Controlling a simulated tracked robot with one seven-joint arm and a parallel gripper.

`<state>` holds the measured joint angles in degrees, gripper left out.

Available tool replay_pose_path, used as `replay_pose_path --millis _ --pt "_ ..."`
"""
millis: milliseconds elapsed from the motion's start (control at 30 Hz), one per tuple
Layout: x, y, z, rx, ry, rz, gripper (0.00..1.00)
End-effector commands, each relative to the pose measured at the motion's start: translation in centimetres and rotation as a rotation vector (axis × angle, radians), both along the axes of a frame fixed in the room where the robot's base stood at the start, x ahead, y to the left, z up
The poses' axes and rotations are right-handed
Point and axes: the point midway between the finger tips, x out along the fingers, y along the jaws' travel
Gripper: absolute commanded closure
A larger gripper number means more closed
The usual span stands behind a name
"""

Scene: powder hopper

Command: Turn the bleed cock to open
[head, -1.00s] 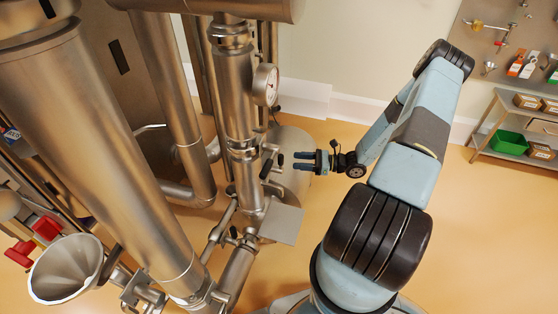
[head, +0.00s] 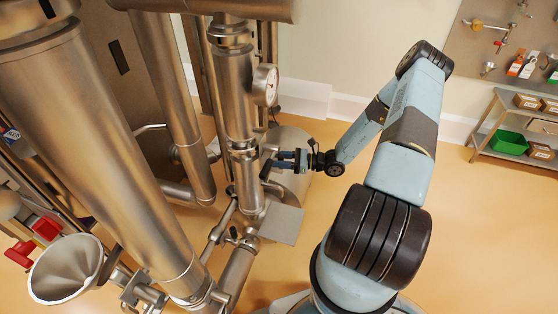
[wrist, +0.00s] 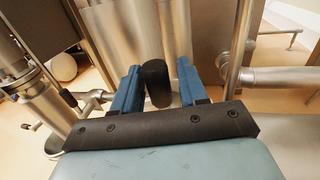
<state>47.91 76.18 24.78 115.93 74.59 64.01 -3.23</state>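The bleed cock's black handle (head: 265,170) appears to be the dark grip beside the upright steel pipe in the head view. In the wrist view a black cylindrical grip (wrist: 156,84) stands between my two blue fingers, with a gap visible on each side. My gripper (head: 276,160) is open and reaches left to the pipe, with its fingertips at the handle. It also shows in the wrist view (wrist: 158,70). The cock's body and the rest of its lever are mostly hidden behind the fingers.
The upright steel pipe (head: 236,95) carries a round gauge (head: 265,85) above my gripper. A flat steel plate (head: 281,224) lies below it. A wide funnel (head: 65,268) stands at lower left. Shelves (head: 520,130) are far right, with open floor between.

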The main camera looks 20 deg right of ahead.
Motion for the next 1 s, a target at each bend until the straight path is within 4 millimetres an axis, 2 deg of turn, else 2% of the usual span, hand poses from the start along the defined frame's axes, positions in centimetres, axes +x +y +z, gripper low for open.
replay_pose_path --millis 67,433,667,700,1000 --pt "0.0 0.0 0.0 0.000 0.000 0.000 0.65" --pt "0.0 0.0 0.0 0.000 -0.001 0.000 1.00" --pt "0.0 0.0 0.0 0.000 -0.001 0.000 1.00" --pt "0.0 0.8 0.0 0.001 0.001 0.001 1.00" --pt "0.3 -1.1 0.0 0.015 0.022 -0.016 1.00"
